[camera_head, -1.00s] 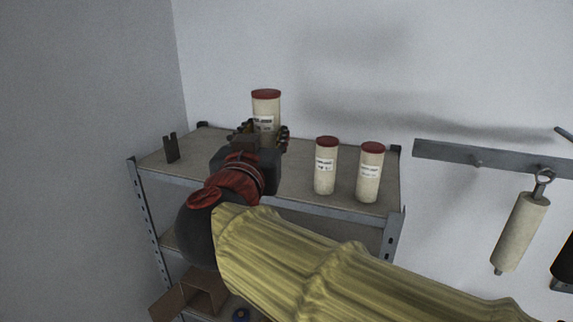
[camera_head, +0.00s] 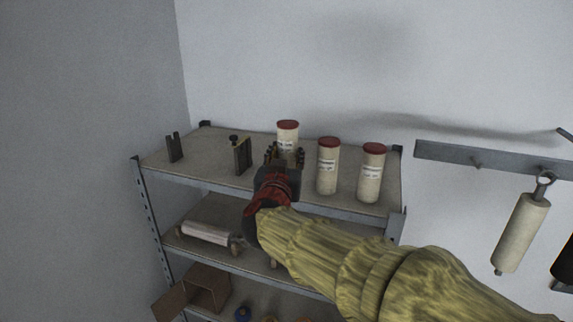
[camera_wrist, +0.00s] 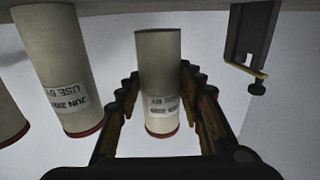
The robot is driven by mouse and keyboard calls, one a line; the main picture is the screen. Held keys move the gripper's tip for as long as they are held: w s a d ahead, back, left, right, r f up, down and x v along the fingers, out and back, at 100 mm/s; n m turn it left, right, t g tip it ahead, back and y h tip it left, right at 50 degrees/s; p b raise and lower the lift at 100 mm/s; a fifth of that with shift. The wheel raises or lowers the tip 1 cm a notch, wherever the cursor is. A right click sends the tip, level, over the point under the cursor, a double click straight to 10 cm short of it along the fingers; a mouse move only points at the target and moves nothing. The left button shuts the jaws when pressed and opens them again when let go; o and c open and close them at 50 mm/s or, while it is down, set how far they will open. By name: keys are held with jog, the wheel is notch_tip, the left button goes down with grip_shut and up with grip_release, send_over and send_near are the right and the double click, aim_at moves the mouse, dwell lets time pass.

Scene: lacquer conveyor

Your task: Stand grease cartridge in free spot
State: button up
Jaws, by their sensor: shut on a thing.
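The grease cartridge (camera_head: 288,134) is cream with a red cap and a printed label. My gripper (camera_head: 286,155) is shut on it, fingers on both sides, and holds it upright over the top shelf (camera_head: 210,150). The gripper hides its lower part in the head view. In the wrist view, which is upside down, the cartridge (camera_wrist: 159,65) sits between the fingers; I cannot tell whether its base touches the shelf. Two similar cartridges stand to its right, a nearer one (camera_head: 328,168) and a far-right one (camera_head: 370,175).
Left of the cartridge are a dark bracket with a knob (camera_head: 242,158) and a small dark forked bracket (camera_head: 174,148). Shelf between them is bare. A pale roll (camera_head: 206,233) lies on the shelf below. A wall rail (camera_head: 440,154) holds a hanging tool (camera_head: 521,232).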

jog(key=shift+f, duration=1.25)
jog(key=shift+f, duration=0.2)
jog(key=o, duration=1.4)
jog(key=shift+c, duration=0.2)
jog(key=shift+o, duration=0.3)
jog(key=shift+r, duration=0.1)
